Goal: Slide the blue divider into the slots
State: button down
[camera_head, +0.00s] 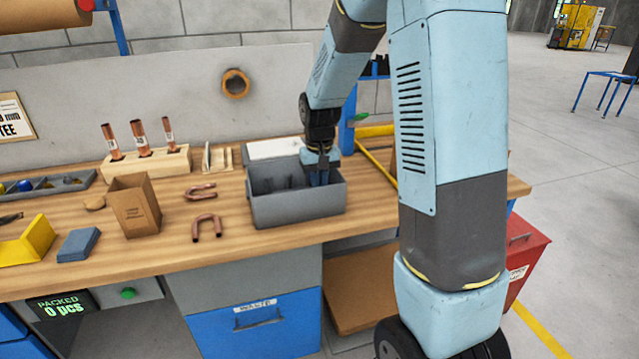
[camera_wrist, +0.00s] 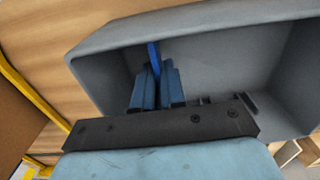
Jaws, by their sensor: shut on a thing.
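A grey open box (camera_head: 296,209) stands on the workbench near its right end; it fills much of the wrist view (camera_wrist: 220,52). My gripper (camera_head: 319,177) points down into the right part of the box. In the wrist view, my gripper's two blue fingers (camera_wrist: 158,88) are closed on the thin blue divider (camera_wrist: 154,57), of which only a narrow edge shows. Dark slot ribs (camera_wrist: 247,103) show inside the box beside the fingers. The divider's lower part is hidden, so I cannot tell whether it sits in the slots.
Bent copper tubes (camera_head: 206,227), a cardboard box (camera_head: 135,206) and a wooden block (camera_head: 147,165) with upright copper tubes stand left of the grey box. A white-topped box (camera_head: 278,148) is behind it. Bare bench top (camera_head: 228,206) lies left of the grey box.

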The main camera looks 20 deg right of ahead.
jog(key=shift+f, duration=1)
jog(key=c, duration=1.1)
grip_release()
notch_tip(320, 180, up, 14)
jog(key=shift+f, duration=0.2)
